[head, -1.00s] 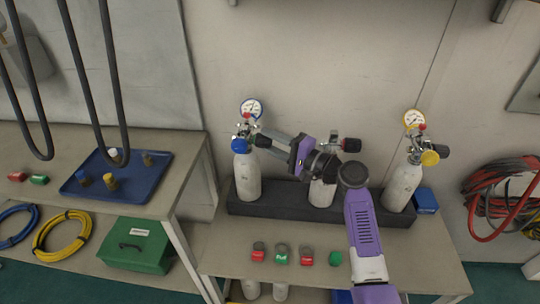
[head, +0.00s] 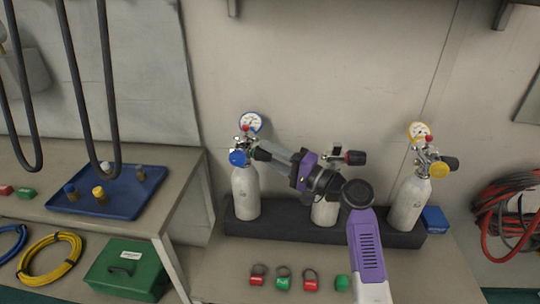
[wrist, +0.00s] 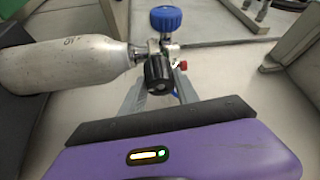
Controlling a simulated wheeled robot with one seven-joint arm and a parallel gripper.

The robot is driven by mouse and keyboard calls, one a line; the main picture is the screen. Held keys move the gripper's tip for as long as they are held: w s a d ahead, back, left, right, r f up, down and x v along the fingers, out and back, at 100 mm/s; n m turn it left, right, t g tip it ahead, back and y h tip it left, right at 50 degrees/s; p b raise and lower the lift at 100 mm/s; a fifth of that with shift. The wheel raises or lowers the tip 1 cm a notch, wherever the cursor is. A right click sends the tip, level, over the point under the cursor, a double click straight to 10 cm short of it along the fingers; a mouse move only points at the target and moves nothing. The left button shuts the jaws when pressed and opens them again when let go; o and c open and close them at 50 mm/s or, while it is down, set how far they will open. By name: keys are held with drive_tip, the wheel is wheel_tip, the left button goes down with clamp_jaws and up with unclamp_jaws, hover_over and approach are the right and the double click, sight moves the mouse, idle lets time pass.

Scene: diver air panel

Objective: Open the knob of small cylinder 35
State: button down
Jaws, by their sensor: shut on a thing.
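Three small grey cylinders stand in a row: the left cylinder (head: 245,192), the middle cylinder (head: 324,211) and the right cylinder (head: 407,202). My gripper (head: 266,151) reaches from the right to the left cylinder's valve, with its fingers around the black knob (head: 261,153). In the wrist view, the black knob (wrist: 159,73) sits between the fingers of my gripper (wrist: 160,88). That cylinder (wrist: 65,62) lies sideways in this picture, with a blue knob (wrist: 166,18) on its valve. Its printed mark is too small to read surely. The fingers partly hide the knob's sides.
A dark rack (head: 285,226) holds the cylinders. Gauges with blue (head: 249,122) and yellow (head: 419,131) rims rise above the outer valves. A blue tray (head: 127,204) is on the left table.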

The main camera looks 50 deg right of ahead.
drive_tip(key=c, duration=0.9)
unclamp_jaws()
drive_tip(key=shift+s, duration=0.1)
drive_tip(key=s+d, duration=0.1)
drive_tip(key=s, duration=0.6)
drive_tip(key=shift+s+d+f+b, duration=0.15)
drive_tip(key=shift+s+f+b, duration=0.15)
drive_tip(key=shift+f, duration=0.15)
